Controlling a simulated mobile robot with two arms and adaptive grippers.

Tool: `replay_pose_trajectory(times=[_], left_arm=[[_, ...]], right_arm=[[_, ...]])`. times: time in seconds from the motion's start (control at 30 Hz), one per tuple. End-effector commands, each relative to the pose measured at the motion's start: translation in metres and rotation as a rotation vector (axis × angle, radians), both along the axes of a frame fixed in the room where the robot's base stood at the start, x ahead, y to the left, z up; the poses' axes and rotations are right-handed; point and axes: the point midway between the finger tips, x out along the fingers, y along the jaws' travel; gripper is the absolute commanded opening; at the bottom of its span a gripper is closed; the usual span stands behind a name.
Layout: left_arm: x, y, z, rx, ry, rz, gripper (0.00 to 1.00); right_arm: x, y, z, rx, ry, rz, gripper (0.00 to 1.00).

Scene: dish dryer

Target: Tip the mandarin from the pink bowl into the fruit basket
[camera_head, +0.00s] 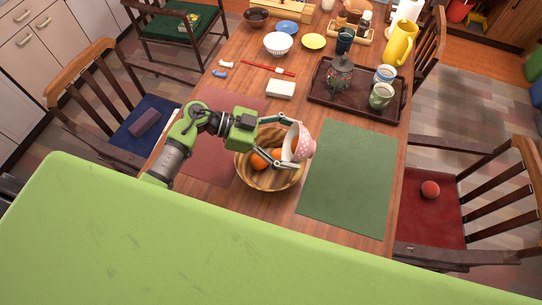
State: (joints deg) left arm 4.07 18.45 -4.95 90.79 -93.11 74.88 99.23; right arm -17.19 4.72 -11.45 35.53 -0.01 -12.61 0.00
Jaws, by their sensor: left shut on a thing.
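The pink bowl (304,146) is tilted on its side above the right part of the fruit basket (269,184), its opening facing left. My left gripper (297,143) is shut on the bowl. Orange fruit (260,162) shows inside the basket, below the gripper's fingers. More orange shows next to the bowl's opening; I cannot tell whether that is the mandarin in the bowl or fruit in the basket. My right gripper is not in view.
A green placemat (349,178) lies bare right of the basket, and a red placemat (213,165) lies left of it. A dark tray (330,99) with cups and a bottle stands behind. A white box (280,89) and red chopsticks (268,69) lie on the wooden table. Chairs stand on both sides.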

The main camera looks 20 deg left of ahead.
Motion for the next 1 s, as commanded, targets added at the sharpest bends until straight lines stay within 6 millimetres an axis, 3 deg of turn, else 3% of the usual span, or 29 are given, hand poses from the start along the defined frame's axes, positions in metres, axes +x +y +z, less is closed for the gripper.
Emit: replay_pose_trajectory(times=[1.0], left_arm=[[-0.004, 0.018, 0.003, -0.136, -0.031, 0.000, 0.54]], right_arm=[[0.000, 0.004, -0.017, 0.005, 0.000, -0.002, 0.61]])
